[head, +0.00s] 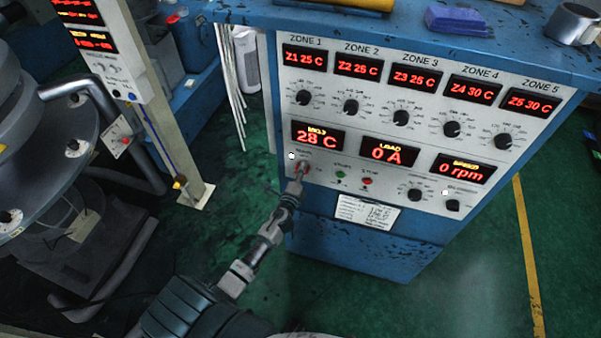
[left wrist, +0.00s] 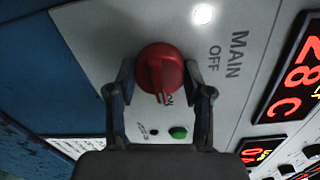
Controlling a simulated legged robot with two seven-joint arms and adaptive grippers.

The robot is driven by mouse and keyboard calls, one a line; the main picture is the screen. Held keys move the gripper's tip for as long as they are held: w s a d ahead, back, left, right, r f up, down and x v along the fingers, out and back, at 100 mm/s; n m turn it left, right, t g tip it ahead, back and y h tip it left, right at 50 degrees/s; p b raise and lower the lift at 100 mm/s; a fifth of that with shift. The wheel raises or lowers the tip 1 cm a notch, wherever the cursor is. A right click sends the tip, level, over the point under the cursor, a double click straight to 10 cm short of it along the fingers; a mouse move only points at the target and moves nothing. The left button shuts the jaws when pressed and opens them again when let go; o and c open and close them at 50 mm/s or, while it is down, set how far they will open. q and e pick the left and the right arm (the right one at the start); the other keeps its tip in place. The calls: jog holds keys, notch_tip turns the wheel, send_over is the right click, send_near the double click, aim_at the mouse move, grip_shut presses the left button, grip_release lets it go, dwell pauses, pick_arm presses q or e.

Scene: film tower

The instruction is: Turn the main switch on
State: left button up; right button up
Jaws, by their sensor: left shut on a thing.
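The main switch is a round red knob, seen in the left wrist view (left wrist: 160,66) and small on the lower left of the cabinet's front panel in the head view (head: 303,167). My left gripper (head: 299,178) reaches it from below. In the left wrist view its fingers (left wrist: 160,80) stand on both sides of the knob and are shut on it. The knob's raised ridge points down towards a partly hidden ON label. MAIN and OFF are printed to the right. A white lamp (left wrist: 203,14) beside the knob glows. My right gripper is not in view.
The blue cabinet (head: 350,245) has lit red displays and several black dials. A green button (head: 340,174) and a red button (head: 367,182) sit right of the switch. A mug (head: 574,22) and a purple block (head: 459,20) are on top. Machinery stands at left.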

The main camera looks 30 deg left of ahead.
pick_arm(q)
jog(key=shift+d+f, duration=0.1)
jog(key=shift+f, duration=0.15)
jog(key=o, duration=1.1)
jog(key=shift+c, duration=0.2)
jog(key=shift+o, duration=0.5)
jog(key=shift+w, duration=0.1)
jog(key=shift+r, duration=0.1)
jog(key=v, duration=1.2)
jog(key=shift+f, duration=0.2)
